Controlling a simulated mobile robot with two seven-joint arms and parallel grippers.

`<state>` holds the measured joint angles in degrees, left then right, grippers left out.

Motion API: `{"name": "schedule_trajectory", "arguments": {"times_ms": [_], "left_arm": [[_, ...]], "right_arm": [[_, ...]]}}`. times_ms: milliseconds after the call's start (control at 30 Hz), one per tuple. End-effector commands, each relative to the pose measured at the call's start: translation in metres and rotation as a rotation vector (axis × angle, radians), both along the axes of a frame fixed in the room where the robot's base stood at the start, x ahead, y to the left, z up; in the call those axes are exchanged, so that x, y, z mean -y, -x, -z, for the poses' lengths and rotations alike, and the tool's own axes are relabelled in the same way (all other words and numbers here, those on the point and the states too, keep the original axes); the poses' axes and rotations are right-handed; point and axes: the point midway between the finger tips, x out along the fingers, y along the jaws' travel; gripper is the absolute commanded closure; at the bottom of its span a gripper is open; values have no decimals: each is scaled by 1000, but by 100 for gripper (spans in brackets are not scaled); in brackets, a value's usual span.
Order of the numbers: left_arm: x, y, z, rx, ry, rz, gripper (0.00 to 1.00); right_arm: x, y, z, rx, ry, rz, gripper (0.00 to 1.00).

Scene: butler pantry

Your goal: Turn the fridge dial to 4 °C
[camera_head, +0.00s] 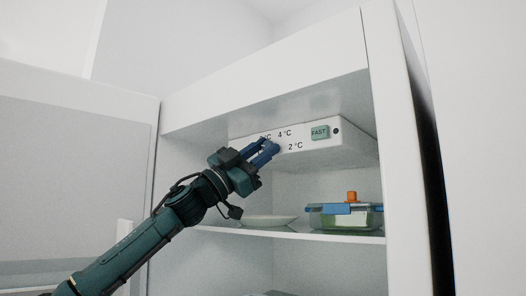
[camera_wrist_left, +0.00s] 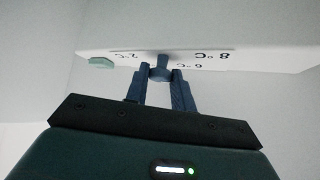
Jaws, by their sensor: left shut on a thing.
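The control panel (camera_head: 300,145) is a white box under the fridge ceiling, printed with 4 °C and 2 °C and a partly covered label at left. My left gripper (camera_head: 268,147) reaches up from the lower left to the panel's front and covers the dial in the head view. In the left wrist view, the blue-grey dial (camera_wrist_left: 160,72) sits between the fingertips of my left gripper (camera_wrist_left: 159,80), which is shut on it. Upside-down temperature labels surround it there. The dial's exact setting cannot be read. My right gripper is out of view.
A green FAST button (camera_head: 319,132) and a dark round spot sit right of the labels. On the shelf (camera_head: 300,233) below are a white plate (camera_head: 268,220) and a blue-lidded food container (camera_head: 340,218) with an orange item on top. The fridge's side walls flank the arm.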

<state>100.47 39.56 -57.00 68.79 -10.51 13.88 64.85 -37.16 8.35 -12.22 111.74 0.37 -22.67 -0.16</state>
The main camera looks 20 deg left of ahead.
Motion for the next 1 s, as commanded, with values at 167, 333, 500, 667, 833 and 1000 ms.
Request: {"name": "schedule_trajectory", "arguments": {"times_ms": [167,333,500,667,833,1000], "left_arm": [[-2,-1,-1,44,-124,-2,98],[-2,-1,-2,81,-224,-1,98],[-2,-1,-2,104,-291,0,98],[-2,-2,-2,117,-327,0,98],[-3,-2,-1,120,-338,0,98],[-3,-2,-1,121,-338,-1,98]], "right_arm": [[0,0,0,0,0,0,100],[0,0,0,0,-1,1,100],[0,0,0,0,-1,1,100],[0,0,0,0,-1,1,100],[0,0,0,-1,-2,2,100],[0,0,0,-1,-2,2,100]]}}
